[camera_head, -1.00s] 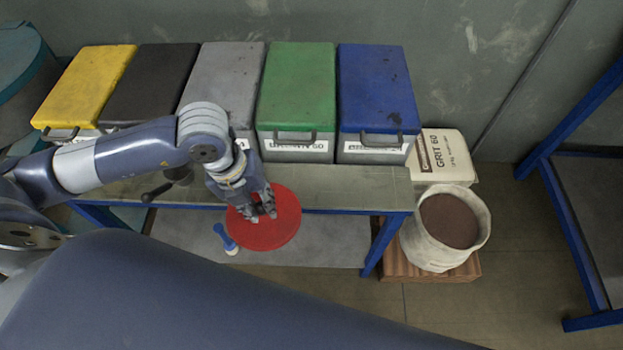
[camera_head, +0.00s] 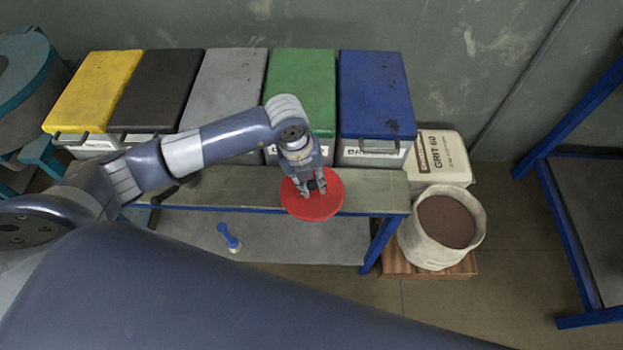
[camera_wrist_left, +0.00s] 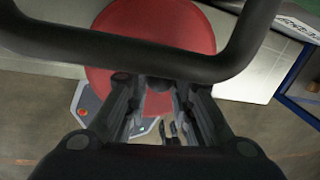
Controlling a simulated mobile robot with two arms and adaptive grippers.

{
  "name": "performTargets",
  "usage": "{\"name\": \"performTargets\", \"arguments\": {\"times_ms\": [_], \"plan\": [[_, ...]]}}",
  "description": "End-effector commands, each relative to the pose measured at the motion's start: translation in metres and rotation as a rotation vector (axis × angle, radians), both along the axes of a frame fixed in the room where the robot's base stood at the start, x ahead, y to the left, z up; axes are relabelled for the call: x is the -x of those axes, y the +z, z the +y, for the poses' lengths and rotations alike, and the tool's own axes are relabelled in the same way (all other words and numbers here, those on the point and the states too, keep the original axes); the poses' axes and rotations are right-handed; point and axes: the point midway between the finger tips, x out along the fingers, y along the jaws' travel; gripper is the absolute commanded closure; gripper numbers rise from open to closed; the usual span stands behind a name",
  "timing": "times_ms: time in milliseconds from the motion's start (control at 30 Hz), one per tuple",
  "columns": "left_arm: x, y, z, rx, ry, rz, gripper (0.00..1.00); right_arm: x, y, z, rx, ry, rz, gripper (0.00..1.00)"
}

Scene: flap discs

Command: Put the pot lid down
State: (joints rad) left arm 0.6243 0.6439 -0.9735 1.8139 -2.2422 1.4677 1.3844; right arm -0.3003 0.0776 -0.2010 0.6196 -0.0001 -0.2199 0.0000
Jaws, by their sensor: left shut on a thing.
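The pot lid is a round red disc (camera_head: 318,207) in the head view. It hangs at the bench's front edge, partly overlapping the bench top; its height above the bench is hard to tell. My left gripper (camera_head: 312,188) is shut on the knob at its middle, which the fingers mostly hide. In the left wrist view the red lid (camera_wrist_left: 150,30) fills the upper middle behind a dark bar, with the gripper fingers (camera_wrist_left: 160,115) below it. My right gripper is not in view.
A bench top (camera_head: 240,188) has free room left of the lid. Lidded bins, including a green one (camera_head: 300,90) and a blue one (camera_head: 372,95), line its back. A blue-handled brush (camera_head: 229,238) is on the lower shelf. A sack of brown grit (camera_head: 447,220) stands right.

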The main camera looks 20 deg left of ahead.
Motion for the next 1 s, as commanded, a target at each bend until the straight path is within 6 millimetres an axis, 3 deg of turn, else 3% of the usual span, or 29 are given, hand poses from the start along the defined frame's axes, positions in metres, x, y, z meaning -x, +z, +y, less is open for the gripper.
{"name": "performTargets", "arguments": {"times_ms": [367, 400, 467, 800, 1000], "plan": [[0.0, -0.007, 0.0, 0.0, -0.001, -0.001, 1.0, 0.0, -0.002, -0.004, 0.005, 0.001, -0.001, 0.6], [0.0, -0.006, 0.0, 0.0, -0.001, -0.001, 0.69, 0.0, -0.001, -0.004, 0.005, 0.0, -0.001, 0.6], [0.0, -0.006, 0.0, 0.0, -0.001, -0.001, 0.57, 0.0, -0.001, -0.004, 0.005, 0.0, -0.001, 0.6], [0.0, -0.004, 0.0, 0.0, -0.001, -0.001, 0.57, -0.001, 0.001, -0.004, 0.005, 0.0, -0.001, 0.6], [0.0, 0.017, 0.004, 0.0, -0.001, -0.007, 0.57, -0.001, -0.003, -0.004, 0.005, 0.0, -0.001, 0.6]]}}
